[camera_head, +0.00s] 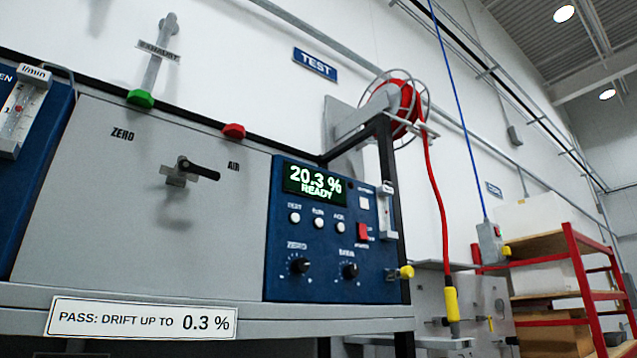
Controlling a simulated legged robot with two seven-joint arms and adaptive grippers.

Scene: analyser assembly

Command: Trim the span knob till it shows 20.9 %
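The blue analyser (330,235) is mounted at the right end of the grey panel. Its green display (314,182) reads 20.3 % with READY below. The span knob (349,270) is a small black dial at the lower right of the analyser front; its label is small and blurred. The zero knob (299,265), a similar black dial, sits to its left under the label ZERO. Neither of my grippers shows in this view, and nothing touches the knobs.
A black-handled valve (195,170) sits on the grey panel (120,220) between ZERO and AIR. A yellow-tipped fitting (405,272) juts from the analyser's right side. A red hose (436,190) hangs farther right, near a red-framed shelf (580,275). The space before the analyser is clear.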

